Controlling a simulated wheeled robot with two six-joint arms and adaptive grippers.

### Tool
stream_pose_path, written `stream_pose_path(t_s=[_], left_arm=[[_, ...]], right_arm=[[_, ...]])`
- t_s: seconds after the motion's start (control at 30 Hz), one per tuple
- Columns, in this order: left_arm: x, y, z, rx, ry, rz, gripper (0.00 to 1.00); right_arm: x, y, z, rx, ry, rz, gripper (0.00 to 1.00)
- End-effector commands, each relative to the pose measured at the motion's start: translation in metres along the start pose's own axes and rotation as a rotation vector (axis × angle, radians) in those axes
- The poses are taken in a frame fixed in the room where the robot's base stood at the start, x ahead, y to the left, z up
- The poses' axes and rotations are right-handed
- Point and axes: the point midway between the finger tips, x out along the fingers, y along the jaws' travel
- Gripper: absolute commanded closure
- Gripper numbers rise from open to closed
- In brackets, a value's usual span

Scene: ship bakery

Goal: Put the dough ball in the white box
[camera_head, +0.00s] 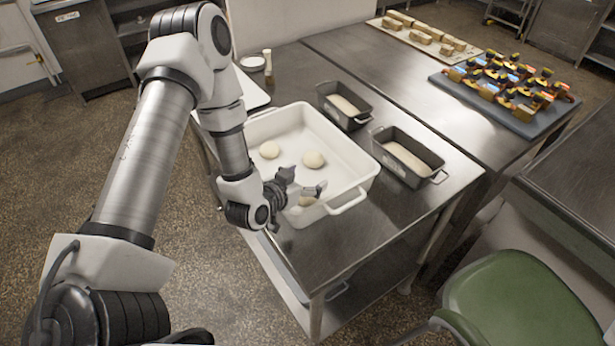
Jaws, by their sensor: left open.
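The white box (345,151) stands on the near steel table, with its open top up and a handle at its near right corner. Two pale dough balls lie apart on its floor: one dough ball (269,149) at the left and another dough ball (314,159) near the middle. A further dough ball (307,201) shows partly just below my left gripper (306,187), near the box's front; the gripper hides part of it. The left gripper is open over the front of the box. I cannot tell whether it touches that ball. My right gripper is out of view.
Two dark loaf tins, a far tin (345,121) and a near tin (389,166), hold pale dough right of the box. A bottle (267,62) stands behind. A blue-grey tray (520,125) holds colourful items. A green chair (520,300) stands at the lower right.

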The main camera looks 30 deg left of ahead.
Motion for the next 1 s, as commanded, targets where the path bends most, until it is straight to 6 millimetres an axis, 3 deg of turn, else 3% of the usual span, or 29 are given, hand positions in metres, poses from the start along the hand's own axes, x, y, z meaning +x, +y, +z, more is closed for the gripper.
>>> stream_pose_path(t_s=[0.07, 0.23, 0.3, 0.4, 0.57, 1.0], left_arm=[[-0.019, -0.001, 0.005, -0.011, -0.002, -0.003, 0.13], [-0.070, -0.001, 0.002, -0.015, 0.000, -0.003, 0.13], [-0.085, 0.000, -0.008, -0.003, -0.008, 0.000, 0.13], [-0.099, 0.000, -0.007, -0.003, -0.007, -0.002, 0.13], [-0.111, 0.000, -0.002, -0.002, -0.002, -0.001, 0.13], [-0.112, 0.000, 0.002, -0.002, 0.001, -0.002, 0.13]], right_arm=[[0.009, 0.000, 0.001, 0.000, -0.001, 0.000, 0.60], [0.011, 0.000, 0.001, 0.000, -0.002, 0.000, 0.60], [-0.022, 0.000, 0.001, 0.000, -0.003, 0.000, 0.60], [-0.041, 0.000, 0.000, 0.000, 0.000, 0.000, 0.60], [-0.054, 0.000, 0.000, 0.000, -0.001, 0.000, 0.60], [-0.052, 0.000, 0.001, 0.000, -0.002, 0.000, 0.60]])
